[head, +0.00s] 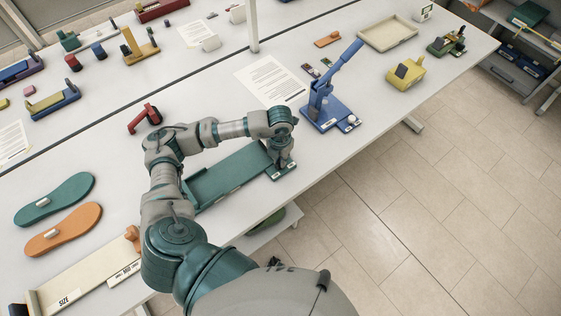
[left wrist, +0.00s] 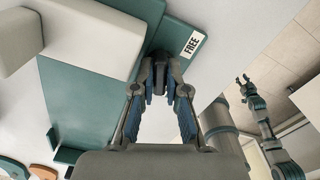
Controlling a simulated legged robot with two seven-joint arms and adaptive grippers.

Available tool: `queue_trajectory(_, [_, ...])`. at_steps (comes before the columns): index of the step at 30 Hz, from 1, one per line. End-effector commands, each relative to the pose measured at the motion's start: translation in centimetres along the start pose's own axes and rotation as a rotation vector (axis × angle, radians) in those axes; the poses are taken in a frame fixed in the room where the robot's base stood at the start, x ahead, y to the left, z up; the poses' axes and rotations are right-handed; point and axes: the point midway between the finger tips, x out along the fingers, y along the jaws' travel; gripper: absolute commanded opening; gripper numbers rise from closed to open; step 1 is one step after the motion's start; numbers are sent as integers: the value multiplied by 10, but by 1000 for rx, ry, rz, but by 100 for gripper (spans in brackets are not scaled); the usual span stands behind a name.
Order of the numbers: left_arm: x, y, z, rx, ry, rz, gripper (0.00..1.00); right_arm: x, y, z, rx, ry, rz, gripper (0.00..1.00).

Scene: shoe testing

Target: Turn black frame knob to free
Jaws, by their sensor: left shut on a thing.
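My left gripper (head: 284,163) reaches down onto the right end of a long teal frame (head: 232,173) near the table's front edge. In the left wrist view my left gripper (left wrist: 160,88) has its fingertips closed together on a small dark knob (left wrist: 160,57), mostly hidden between them. A white label reading FREE (left wrist: 192,43) lies on the teal plate just right of the fingertips. In the head view the knob is hidden by the gripper. My right gripper (left wrist: 244,86) shows small at the right of the left wrist view, its fingers spread and empty, away from the frame.
A blue lever press (head: 328,105) stands to the right of the teal frame. A red clamp (head: 144,118) lies behind my arm. Teal (head: 58,197) and orange (head: 65,229) soles lie at left. A printed sheet (head: 270,80) lies behind.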

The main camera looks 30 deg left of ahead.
Motion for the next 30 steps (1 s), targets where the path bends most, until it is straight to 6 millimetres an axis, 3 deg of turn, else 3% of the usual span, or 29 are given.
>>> queue_trajectory(6, [2,0,1,172,-2,0,0,18,0,5,0,-7,0,40])
queue_trajectory(9, [2,0,0,238,-1,0,0,17,1,-20,2,13,1,40])
queue_trajectory(15, [1,0,0,332,-1,1,0,15,0,-42,6,20,0,40])
queue_trajectory(30, [-1,0,0,394,-1,0,0,11,0,-56,8,23,0,40])
